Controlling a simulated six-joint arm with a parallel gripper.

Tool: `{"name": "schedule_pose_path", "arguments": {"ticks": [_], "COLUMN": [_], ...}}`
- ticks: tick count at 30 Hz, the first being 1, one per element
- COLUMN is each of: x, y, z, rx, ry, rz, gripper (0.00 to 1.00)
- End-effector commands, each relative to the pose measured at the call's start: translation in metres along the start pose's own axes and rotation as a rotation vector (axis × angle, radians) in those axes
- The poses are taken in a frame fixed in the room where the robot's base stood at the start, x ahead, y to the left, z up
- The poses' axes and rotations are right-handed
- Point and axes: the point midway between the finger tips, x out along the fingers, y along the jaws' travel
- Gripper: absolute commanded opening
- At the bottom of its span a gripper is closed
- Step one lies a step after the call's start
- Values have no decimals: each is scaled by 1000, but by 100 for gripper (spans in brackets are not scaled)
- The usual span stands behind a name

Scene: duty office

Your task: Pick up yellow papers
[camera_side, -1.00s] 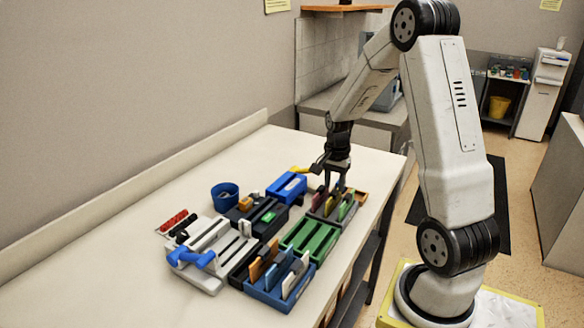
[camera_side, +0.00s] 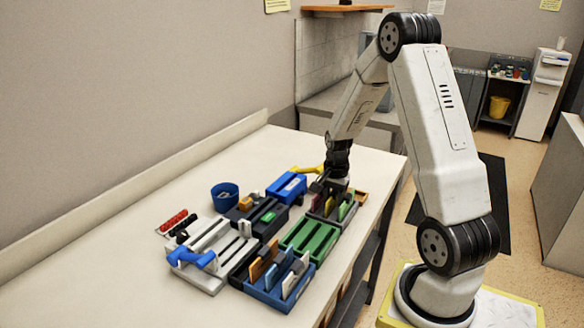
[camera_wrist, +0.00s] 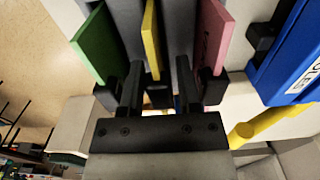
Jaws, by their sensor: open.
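The yellow papers (camera_wrist: 152,40) stand upright as a thin card in a slot of the grey rack (camera_side: 322,216). In the wrist view, my gripper (camera_wrist: 157,88) is open, with one finger on either side of the yellow card. I cannot tell whether either finger touches it. A green card (camera_wrist: 94,45) stands to the left and a pink card (camera_wrist: 211,38) to the right, each just outside a finger. In the side view, my gripper (camera_side: 331,190) is down at the rack, and its fingertips are largely hidden among the cards.
A blue box (camera_side: 287,186) stands close by the rack, with a yellow object (camera_side: 308,170) beside it. A green rack (camera_side: 309,241), a blue rack with cards (camera_side: 283,287) and a blue cup (camera_side: 225,196) share the table (camera_side: 110,265). The table's left part is clear.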

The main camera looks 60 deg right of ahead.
Motion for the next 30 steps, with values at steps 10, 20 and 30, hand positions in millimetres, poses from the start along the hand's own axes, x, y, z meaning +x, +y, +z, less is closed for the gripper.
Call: {"name": "schedule_pose_path", "arguments": {"ticks": [10,20,30], "x": [0,0,-17], "y": [0,0,0], "z": [0,0,0], "rx": [0,0,0], "ry": [0,0,2], "rz": [0,0,-2], "gripper": [5,0,0]}}
